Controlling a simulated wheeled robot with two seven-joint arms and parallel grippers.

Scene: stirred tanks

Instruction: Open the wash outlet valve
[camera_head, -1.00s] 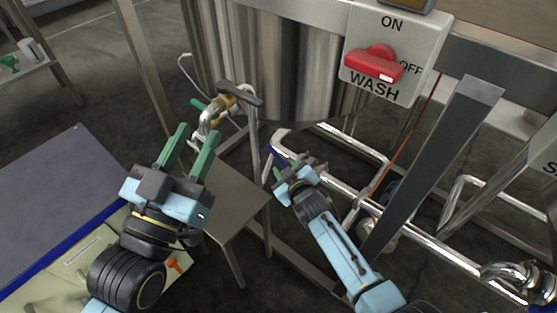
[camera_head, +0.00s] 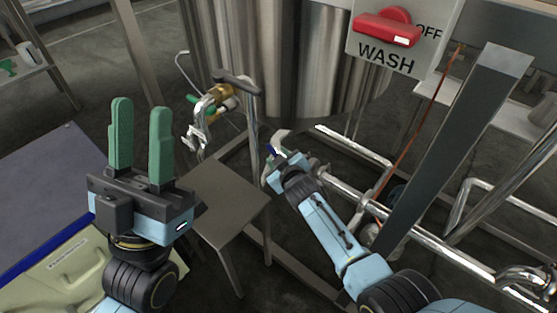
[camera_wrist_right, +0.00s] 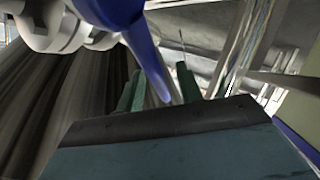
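A valve with a blue lever (camera_wrist_right: 145,45) shows in the right wrist view, its white-metal body at upper left. The lever slants down between the green fingers of my right gripper (camera_wrist_right: 160,88). The fingers stand apart; contact with the lever cannot be told. In the head view my right gripper (camera_head: 273,160) is at the bent end of a shiny pipe, mostly hiding the valve, with a bit of blue (camera_head: 269,152) showing. My left gripper (camera_head: 140,125) is open and empty, fingers pointing up, left of the tank. A red WASH switch (camera_head: 387,28) is on the tank's panel.
A brass-bodied valve with a dark handle (camera_head: 238,84) and a hose sticks out from the steel tank (camera_head: 275,50). A small metal stand (camera_head: 225,200) is below it. Shiny pipes (camera_head: 420,235) and a dark slanted post (camera_head: 455,140) lie to the right. A blue-edged table (camera_head: 50,195) is at left.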

